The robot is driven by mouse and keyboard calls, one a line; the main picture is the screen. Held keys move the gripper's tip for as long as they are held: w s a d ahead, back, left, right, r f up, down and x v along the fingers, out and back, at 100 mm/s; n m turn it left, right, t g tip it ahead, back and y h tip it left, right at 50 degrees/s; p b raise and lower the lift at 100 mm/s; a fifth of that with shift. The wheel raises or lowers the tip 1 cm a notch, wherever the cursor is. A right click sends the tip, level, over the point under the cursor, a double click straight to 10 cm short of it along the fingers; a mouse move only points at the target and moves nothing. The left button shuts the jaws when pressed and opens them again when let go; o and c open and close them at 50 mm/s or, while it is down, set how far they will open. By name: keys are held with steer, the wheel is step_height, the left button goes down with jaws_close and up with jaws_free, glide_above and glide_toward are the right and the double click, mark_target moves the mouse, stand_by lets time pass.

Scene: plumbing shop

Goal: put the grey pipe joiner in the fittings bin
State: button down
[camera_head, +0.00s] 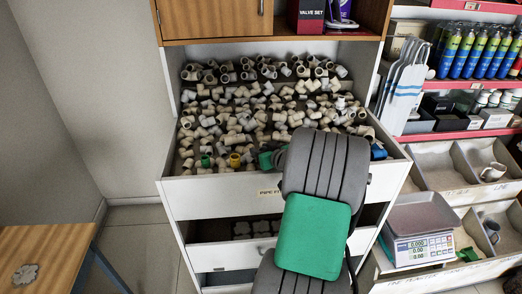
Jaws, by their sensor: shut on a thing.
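A wide white drawer (220,192) full of cream and grey pipe fittings stands in the middle of the head view, with a partly readable "PIPE FI..." label. I cannot tell whether it is the fittings bin. My gripper does not show clearly, and neither does anything held in it. I cannot make out the grey pipe joiner for certain. A small grey cross-shaped piece (25,274) lies on the wooden table (55,245) at the lower left.
A large dark grey and green form (313,235) close in front hides part of the drawer. A scale (419,230) stands at the right. Divided bins (445,170) hold a pale grey piece (493,172). Blue-and-green tubes (480,52) stand above. Floor shows at left.

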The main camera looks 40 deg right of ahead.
steer(key=c, duration=0.9)
jaws_free()
steer(key=shift+c, duration=0.2)
steer(key=shift+r+p, duration=0.2)
steer(key=shift+p, duration=0.2)
steer(key=shift+s+r, duration=0.1)
steer(key=shift+s, duration=0.25)
steer(key=b+v, duration=0.2)
steer(key=v, duration=0.9)
steer(key=shift+s+a, duration=0.1)
steer(key=shift+s, duration=0.05)
